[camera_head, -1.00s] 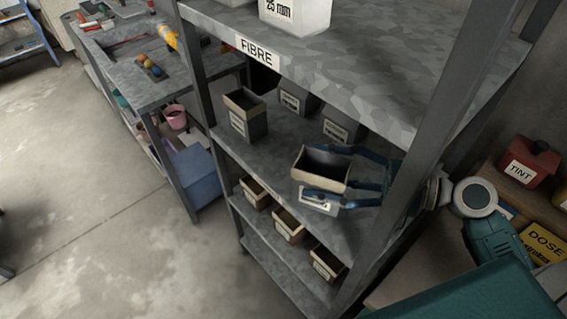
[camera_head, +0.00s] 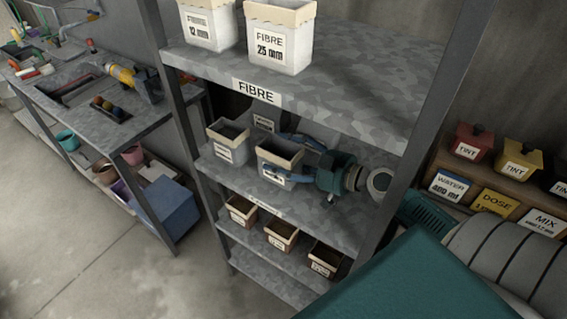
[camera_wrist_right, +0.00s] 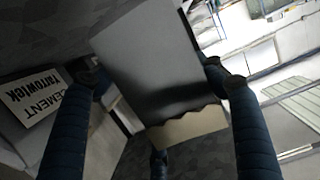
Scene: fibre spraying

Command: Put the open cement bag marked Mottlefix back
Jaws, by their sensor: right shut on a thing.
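My right gripper (camera_head: 285,155) reaches in from the right at the middle shelf and is shut on an open grey bag (camera_head: 278,153) with a torn cream rim. The bag stands about upright at the shelf's front; a finger covers part of its label, so I cannot read the name. I cannot tell whether it rests on the shelf. In the right wrist view the bag (camera_wrist_right: 155,65) lies between the two fingers (camera_wrist_right: 158,100). Another open bag (camera_head: 230,151) stands just left of it. A cement bag (camera_wrist_right: 32,100) with an upside-down label, perhaps "Tarrowlok", shows beside the left finger.
The middle shelf (camera_head: 325,215) has posts on both sides. Another bag (camera_head: 263,122) stands further back. White fibre tubs (camera_head: 280,42) stand on the shelf above; several small open boxes (camera_head: 281,236) stand below. Tint cans (camera_head: 472,142) are at the right, a workbench (camera_head: 125,125) at the left.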

